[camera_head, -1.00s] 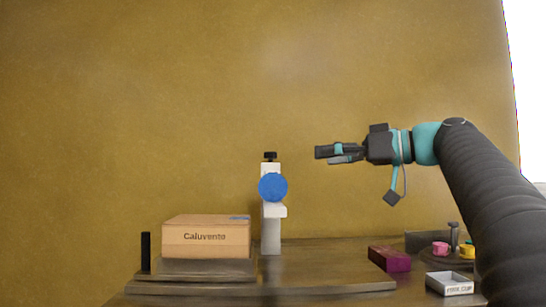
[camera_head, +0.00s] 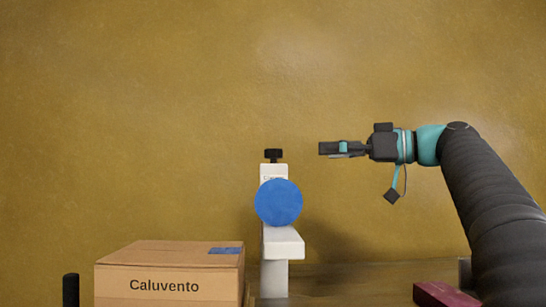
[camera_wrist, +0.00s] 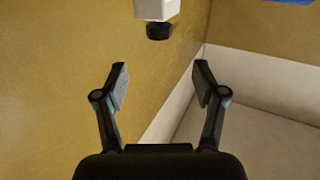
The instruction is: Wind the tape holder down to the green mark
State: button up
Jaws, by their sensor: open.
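The tape holder is a white upright stand (camera_head: 274,277) with a round blue disc (camera_head: 278,203) on its front and a black knob (camera_head: 273,155) on top. In the wrist view the black knob (camera_wrist: 159,31) and the end of the white stand (camera_wrist: 157,8) show at the top edge, beyond the fingertips. My gripper (camera_head: 322,148) is to the right of the stand at about knob height, pointing left, apart from it. In the wrist view my gripper (camera_wrist: 160,82) is open with nothing between its fingers. I see no green mark.
A brown "Caluvento" carton (camera_head: 165,285) stands left of the stand. A dark post (camera_head: 71,290) is at the lower left. A purple block (camera_head: 440,294) lies at the lower right. The yellow wall (camera_head: 150,100) is behind; the space between gripper and stand is clear.

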aim_at(282, 153)
jog(key=p+x, duration=0.1)
jog(key=x, duration=1.2)
jog(key=shift+w+a+p, duration=0.15)
jog(key=shift+a+p, duration=0.15)
jog(key=c, duration=1.2)
jog(key=shift+o, duration=0.2)
